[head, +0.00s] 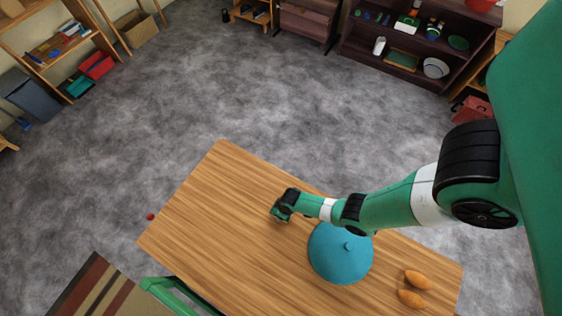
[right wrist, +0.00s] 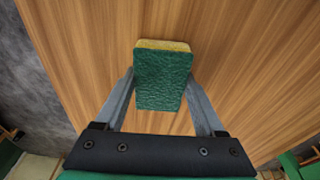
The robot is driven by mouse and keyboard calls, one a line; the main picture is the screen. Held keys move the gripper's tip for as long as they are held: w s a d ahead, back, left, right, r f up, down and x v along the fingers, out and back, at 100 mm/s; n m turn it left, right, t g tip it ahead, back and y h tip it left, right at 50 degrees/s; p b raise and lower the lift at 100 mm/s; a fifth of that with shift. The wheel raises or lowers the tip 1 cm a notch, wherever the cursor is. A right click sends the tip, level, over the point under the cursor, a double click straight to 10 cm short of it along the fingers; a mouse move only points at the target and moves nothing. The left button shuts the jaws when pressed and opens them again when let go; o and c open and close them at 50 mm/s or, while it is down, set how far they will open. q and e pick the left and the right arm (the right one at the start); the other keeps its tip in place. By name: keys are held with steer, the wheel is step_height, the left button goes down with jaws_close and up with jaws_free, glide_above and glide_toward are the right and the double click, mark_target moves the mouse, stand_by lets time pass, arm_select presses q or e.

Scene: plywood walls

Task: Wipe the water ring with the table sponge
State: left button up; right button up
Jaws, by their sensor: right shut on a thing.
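My right gripper (head: 281,216) is over the wooden table (head: 215,200), near its middle, left of the blue lid-like dome. In the right wrist view my right gripper (right wrist: 161,82) is shut on the sponge (right wrist: 163,70). The sponge has a dark green face and a yellow layer showing at its far edge. It is held between the two grey fingers, above or on the wood; I cannot tell whether it touches. I cannot make out a water ring in either view. My left gripper is not in view.
The blue dome (head: 338,255) with a knob stands on the table beneath my right forearm. Two orange-brown oblong items (head: 416,280) lie at the table's right end. A green frame (head: 172,292) is at the table's lower left edge. The table's left part is clear.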

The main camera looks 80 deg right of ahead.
step_height(320, 180, up, 3)
steer(key=shift+s+f+p, duration=0.1)
steer(key=shift+p, duration=0.3)
steer(key=shift+r+p, duration=0.3)
steer(key=shift+r, duration=0.1)
arm_select(q)
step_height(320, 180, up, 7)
steer(key=p, duration=0.4)
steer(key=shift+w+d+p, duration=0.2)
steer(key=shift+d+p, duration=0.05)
steer(key=shift+p, duration=0.15)
arm_select(e)
steer(key=r, duration=0.5)
steer(key=shift+w, duration=0.2)
steer(key=shift+f, duration=0.1)
